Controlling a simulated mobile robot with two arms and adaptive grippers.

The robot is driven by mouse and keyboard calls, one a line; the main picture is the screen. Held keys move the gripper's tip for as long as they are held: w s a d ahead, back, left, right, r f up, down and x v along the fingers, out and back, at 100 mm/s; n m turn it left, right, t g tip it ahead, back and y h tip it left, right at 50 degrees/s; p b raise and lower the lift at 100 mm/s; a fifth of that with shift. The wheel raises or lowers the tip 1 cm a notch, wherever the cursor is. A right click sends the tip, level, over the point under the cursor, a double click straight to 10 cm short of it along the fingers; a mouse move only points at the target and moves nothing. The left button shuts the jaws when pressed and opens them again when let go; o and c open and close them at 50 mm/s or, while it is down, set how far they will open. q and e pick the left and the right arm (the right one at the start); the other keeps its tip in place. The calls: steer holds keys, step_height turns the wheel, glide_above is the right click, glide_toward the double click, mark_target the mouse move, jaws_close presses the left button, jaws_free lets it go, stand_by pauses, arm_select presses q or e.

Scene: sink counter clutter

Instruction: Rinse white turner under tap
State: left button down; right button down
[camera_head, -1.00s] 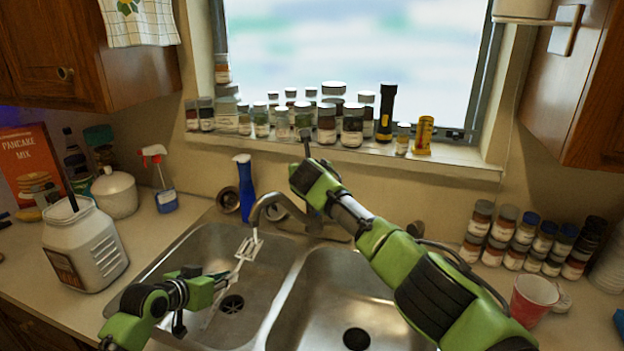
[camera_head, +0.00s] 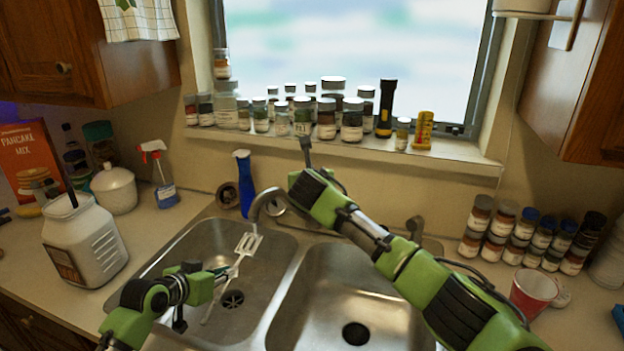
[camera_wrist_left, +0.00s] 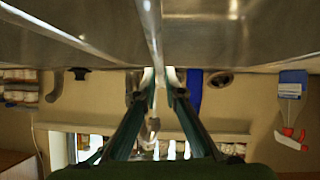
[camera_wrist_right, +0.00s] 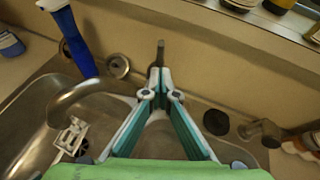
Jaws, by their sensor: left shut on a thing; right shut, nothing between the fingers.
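The white turner (camera_head: 247,244) is in my left gripper (camera_head: 222,273), which is shut on its handle over the left basin. Its slotted head tilts up, just below the end of the curved metal tap (camera_head: 268,200). In the left wrist view its handle (camera_wrist_left: 150,28) runs out between the fingers. I cannot make out a water stream. My right gripper (camera_wrist_right: 160,88) is shut and empty. Its fingertips are close to an upright dark lever (camera_wrist_right: 160,52) behind the tap; I cannot tell if they touch. The right hand hides the tap's base in the head view.
The right basin (camera_head: 350,290) is empty. Several jars (camera_head: 327,118) line the windowsill. A white jug (camera_head: 85,243) stands left of the sink, a red cup (camera_head: 533,292) to the right.

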steer(key=r+v, duration=0.1)
steer(key=v, duration=0.8)
stand_by(0.8)
